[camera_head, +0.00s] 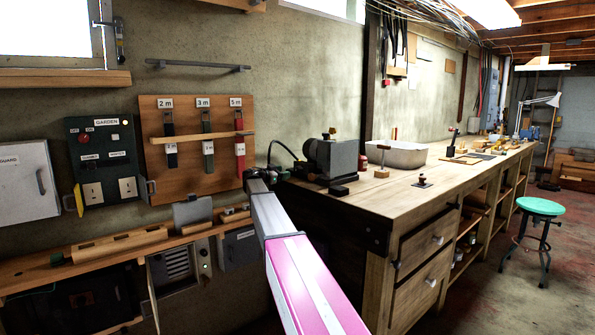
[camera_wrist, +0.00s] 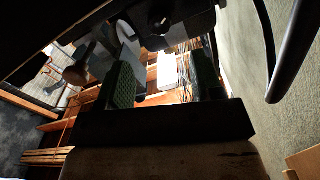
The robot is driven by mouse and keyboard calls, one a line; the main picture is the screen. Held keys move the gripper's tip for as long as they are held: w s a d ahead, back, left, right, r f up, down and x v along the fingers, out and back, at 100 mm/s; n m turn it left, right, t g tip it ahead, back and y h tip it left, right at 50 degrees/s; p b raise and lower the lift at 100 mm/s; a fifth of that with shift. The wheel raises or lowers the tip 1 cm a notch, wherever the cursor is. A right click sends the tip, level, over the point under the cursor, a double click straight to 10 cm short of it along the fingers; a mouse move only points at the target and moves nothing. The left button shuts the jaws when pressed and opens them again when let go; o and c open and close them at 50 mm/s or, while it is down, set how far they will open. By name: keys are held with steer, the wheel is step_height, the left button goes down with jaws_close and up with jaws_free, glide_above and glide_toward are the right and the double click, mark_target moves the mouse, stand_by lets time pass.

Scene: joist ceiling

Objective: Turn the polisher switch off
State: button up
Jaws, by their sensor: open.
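A grey motor-like machine (camera_head: 335,158), which looks like the polisher, stands on the near left end of the workbench. A dark block sits at its front, and I cannot make out its switch or setting. My gripper (camera_head: 262,178) is at the end of my arm, left of the machine and close to the wall, small and dark in the head view. In the wrist view my gripper (camera_wrist: 165,82) has its two green-padded fingers apart with nothing between them. Dark and grey parts, probably of the machine, fill the top of that view.
A black cable (camera_head: 281,147) arches by the wall; it also shows in the wrist view (camera_wrist: 267,50). The workbench (camera_head: 400,205) bears a pale basin (camera_head: 397,153) and a small black plate with a knob (camera_head: 422,182). A green switch panel (camera_head: 100,160) hangs left. A stool (camera_head: 541,207) stands right.

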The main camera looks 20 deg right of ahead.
mark_target(297, 169)
steer(key=x, duration=1)
steer(key=c, duration=0.9)
